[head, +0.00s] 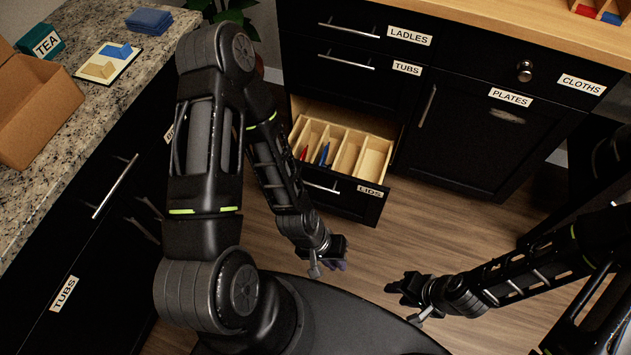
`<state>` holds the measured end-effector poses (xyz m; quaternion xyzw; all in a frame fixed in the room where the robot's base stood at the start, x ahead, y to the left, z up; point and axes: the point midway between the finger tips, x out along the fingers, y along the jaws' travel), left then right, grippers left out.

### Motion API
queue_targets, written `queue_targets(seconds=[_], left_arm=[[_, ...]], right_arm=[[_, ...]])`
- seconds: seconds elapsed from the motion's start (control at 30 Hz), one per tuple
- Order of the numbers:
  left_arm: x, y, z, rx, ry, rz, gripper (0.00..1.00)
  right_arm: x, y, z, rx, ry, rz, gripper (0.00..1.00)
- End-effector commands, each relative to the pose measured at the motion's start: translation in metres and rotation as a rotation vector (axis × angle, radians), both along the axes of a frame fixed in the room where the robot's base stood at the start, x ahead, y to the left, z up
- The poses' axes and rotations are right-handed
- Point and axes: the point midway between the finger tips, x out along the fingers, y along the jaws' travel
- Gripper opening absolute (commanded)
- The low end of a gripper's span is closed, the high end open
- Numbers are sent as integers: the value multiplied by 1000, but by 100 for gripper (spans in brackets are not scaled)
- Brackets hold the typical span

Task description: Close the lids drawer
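The lids drawer (371,206) is pulled out at the bottom of the dark cabinet, with a white LIDS label on its black front. Its wooden inside has several compartments, with a red item (303,153) and a blue item (324,154) in the left part. My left arm passes in front of its left side, partly hiding the front and handle (321,187). My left gripper (329,268) is below the drawer front in the picture, apart from it; its fingers are too small and dark to read. My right gripper (402,295) is lower right, away from the drawer, fingers unclear.
Shut LADLES (350,29), TUBS (346,62) and CLOTHS (525,72) drawers and a PLATES door (470,130) surround it. A stone counter (75,110) is at left with a box, a tea tin and blue cloths. The wood floor before the drawer is clear.

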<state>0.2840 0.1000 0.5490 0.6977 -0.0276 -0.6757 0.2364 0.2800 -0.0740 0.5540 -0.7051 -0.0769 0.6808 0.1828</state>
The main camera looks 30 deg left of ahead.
Motion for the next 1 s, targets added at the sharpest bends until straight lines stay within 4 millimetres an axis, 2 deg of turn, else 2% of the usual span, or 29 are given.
queue_targets(seconds=[0.03,0.13,0.2,0.37,0.47,0.6,0.7,0.83,1.0], left_arm=[[9,10,-21,-15,-5,68,8],[37,28,-42,-57,-47,183,0],[63,46,-54,-88,-109,224,0],[120,105,-66,-73,-339,114,0],[144,147,-66,3,-490,-44,0],[165,204,-60,180,-679,-369,0],[176,227,-48,308,-775,-645,0],[189,231,-28,435,-868,-1014,0],[182,232,-32,506,-902,-1344,0]], right_arm=[[0,0,-21,0,0,0,36],[0,0,-48,0,0,-1,36],[0,0,-68,-1,1,-1,36],[0,0,-108,-1,1,-1,36],[0,0,-128,-1,0,0,36],[0,-1,-150,-1,0,0,36],[0,-1,-155,-1,0,1,36],[0,-1,-152,-1,0,1,36],[0,-1,-152,-2,-1,1,36]])
